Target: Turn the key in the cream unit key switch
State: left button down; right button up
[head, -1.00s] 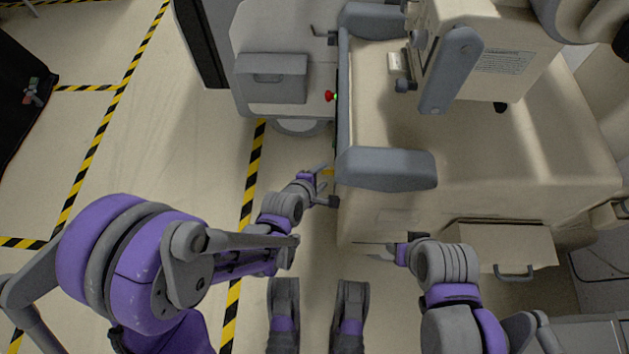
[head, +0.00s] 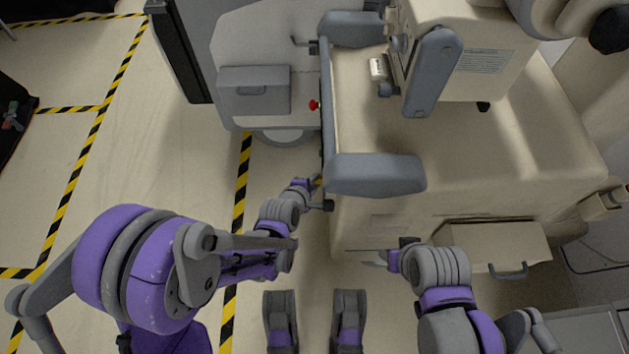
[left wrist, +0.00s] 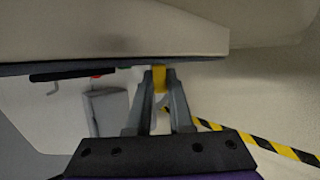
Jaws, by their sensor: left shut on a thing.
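The cream unit (head: 470,195) is the large covered body right of centre in the head view. My left gripper (head: 318,185) is low at its left side, by the grey bumper. In the left wrist view the left gripper (left wrist: 161,92) is shut on a small yellow piece (left wrist: 159,76), which looks like the key and meets the underside of the dark panel edge. The switch face behind it is hidden. My right gripper (head: 386,257) is at the unit's near face, left of the drawer; its jaw gap does not show clearly.
A grey bumper (head: 375,175) juts out above my left gripper. A red button (head: 314,105) sits farther back along the left side, beside a pale cart with a grey box (head: 254,90). An open-looking drawer (head: 495,245) is at the near face.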

pick_arm(q)
jog(key=c, duration=1.4)
grip_release()
jog(key=shift+c, duration=0.2)
grip_shut()
jog(key=shift+f+t+b, duration=0.25)
jog(key=shift+t+b, duration=0.25)
jog(key=shift+b, duration=0.45)
jog(key=shift+s+m+t+b, duration=0.1)
jog(key=shift+m+t+b, duration=0.2)
jog(key=shift+t+b, duration=0.35)
jog(key=o, duration=0.7)
grip_release()
jog(key=shift+r, duration=0.1)
